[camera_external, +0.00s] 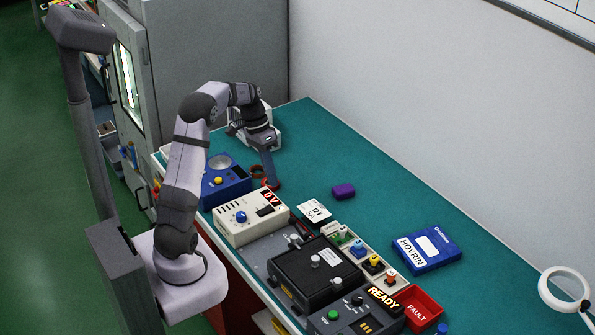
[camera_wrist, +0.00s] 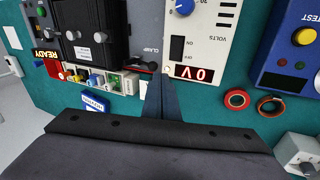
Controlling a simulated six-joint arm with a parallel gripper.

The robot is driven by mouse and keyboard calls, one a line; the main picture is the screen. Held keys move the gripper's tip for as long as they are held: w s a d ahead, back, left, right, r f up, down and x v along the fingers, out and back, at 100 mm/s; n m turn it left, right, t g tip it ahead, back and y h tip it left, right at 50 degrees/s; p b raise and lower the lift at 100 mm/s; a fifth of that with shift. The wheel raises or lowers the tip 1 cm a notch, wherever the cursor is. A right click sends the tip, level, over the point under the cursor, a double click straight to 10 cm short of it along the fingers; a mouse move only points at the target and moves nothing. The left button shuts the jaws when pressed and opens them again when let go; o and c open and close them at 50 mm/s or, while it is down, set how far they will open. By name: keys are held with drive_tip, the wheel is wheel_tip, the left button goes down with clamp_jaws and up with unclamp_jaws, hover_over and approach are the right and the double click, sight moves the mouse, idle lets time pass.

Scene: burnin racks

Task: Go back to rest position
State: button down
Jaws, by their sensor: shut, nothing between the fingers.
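My gripper (camera_external: 268,178) is at the end of my bent arm, pointing down over the far left part of the teal bench, behind the blue box and the power supply. In the wrist view the gripper fingers (camera_wrist: 162,97) are together with nothing between them. Just beyond the fingertips is the beige power supply (camera_wrist: 203,45), whose red display reads 0V; it also shows in the external view (camera_external: 250,217). I cannot tell how high the fingertips are above the bench.
A blue box (camera_external: 225,182) with a yellow button is left of the fingers. A red ring (camera_wrist: 237,99) and a dark ring (camera_wrist: 270,106) lie on the bench. The bench's back is mostly clear.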

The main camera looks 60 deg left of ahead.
drive_tip(key=s+d+f+y, duration=0.2)
drive_tip(key=s+d, duration=0.6)
drive_tip(key=d, duration=0.1)
drive_tip(key=s+d+f+n+y, duration=0.1)
drive_tip(key=s+d+f+y, duration=0.1)
drive_tip(key=s+d, duration=0.6)
drive_tip(key=shift+d+f+g, duration=0.3)
drive_tip(key=shift+d+f, duration=0.25)
drive_tip(key=shift+d, duration=0.1)
drive_tip(key=shift+s, duration=0.1)
idle(1.5)
